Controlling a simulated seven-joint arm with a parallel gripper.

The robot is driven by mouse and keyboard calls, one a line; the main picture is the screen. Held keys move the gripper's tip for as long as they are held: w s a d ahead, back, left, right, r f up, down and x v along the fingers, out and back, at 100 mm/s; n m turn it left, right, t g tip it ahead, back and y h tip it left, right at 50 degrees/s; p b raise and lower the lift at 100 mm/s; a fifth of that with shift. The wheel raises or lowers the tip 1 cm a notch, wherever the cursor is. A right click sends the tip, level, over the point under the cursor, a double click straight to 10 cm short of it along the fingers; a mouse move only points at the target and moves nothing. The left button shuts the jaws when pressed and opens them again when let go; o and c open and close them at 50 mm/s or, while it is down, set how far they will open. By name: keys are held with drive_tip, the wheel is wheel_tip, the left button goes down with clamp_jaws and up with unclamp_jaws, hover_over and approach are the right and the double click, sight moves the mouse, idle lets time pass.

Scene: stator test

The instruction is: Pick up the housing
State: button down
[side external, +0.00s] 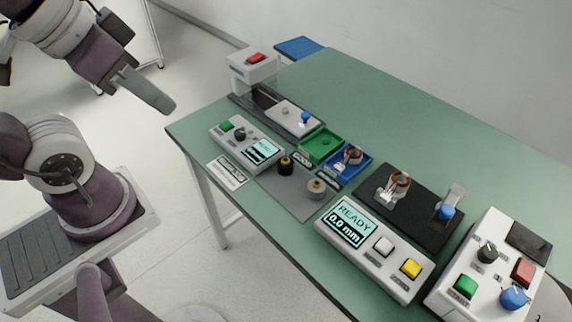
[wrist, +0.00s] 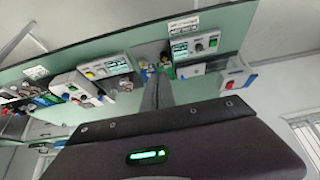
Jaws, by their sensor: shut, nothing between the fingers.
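My gripper (side external: 166,104) hangs in the air left of the green table, high and well apart from everything on it. Its fingers are together and hold nothing; they also show in the wrist view (wrist: 154,92). On a grey mat (side external: 298,194) at the table's near side stand two small round parts: a dark one with a brass-coloured top (side external: 286,165) and a grey one (side external: 317,188) with a tan top. I cannot tell for certain which part is the housing. A copper-wound part (side external: 352,155) sits in the blue tray (side external: 334,177), another (side external: 399,184) on a black plate.
A green tray (side external: 318,142) is behind the mat. A control box with a screen (side external: 243,143) stands left of the mat, a READY display box (side external: 373,247) right of it. A button box (side external: 488,272) stands far right.

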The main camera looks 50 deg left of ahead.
drive_tip(key=c, duration=1.2)
unclamp_jaws()
drive_tip(key=m+g, duration=0.2)
drive_tip(key=m, duration=0.3)
hover_over(285, 160)
drive_tip(key=s+a, duration=0.3)
wheel_tip(285, 160, down, 20)
drive_tip(key=w+d+f, duration=0.1)
drive_tip(key=f, duration=0.3)
drive_tip(key=w+d+f+h, duration=0.1)
drive_tip(key=f, duration=0.2)
drive_tip(key=w+d+f+h, duration=0.1)
drive_tip(key=f, duration=0.3)
drive_tip(key=shift+f+m, duration=0.3)
drive_tip(key=shift+f, duration=0.05)
drive_tip(key=shift+w+f, duration=0.1)
drive_tip(key=shift+c, duration=0.5)
